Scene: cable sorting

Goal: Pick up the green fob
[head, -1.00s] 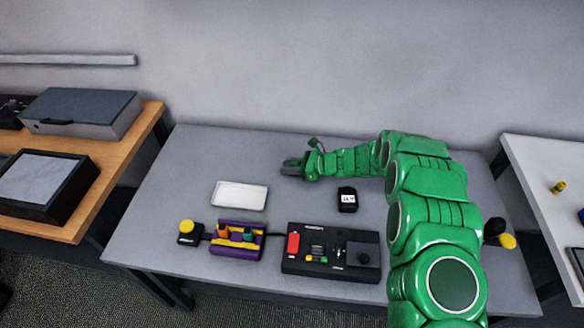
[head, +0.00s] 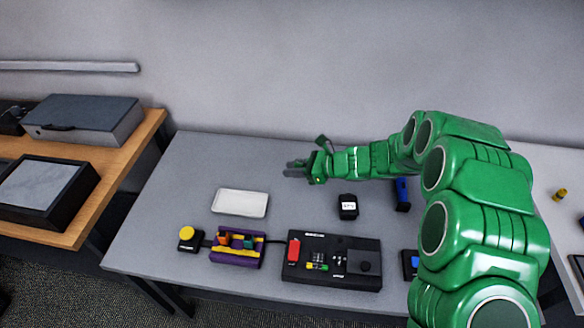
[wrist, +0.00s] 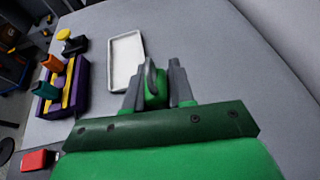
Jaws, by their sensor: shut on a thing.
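The green fob (wrist: 153,98) is between the fingers of my gripper (wrist: 160,92) in the wrist view, with a grey loop at its top. My gripper is shut on it. In the head view my gripper (head: 296,168) is over the back middle of the grey table (head: 190,160), pointing left. The fob is too small to make out there. How far the fob is above the table is hard to tell.
A white tray (head: 240,203) lies front-left of my gripper. A purple rack (head: 237,246) with coloured pieces, a yellow-topped black device (head: 188,238), a black control box (head: 331,260), a small black box (head: 348,206) and a blue item (head: 402,194) stand nearby. The table's back left is clear.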

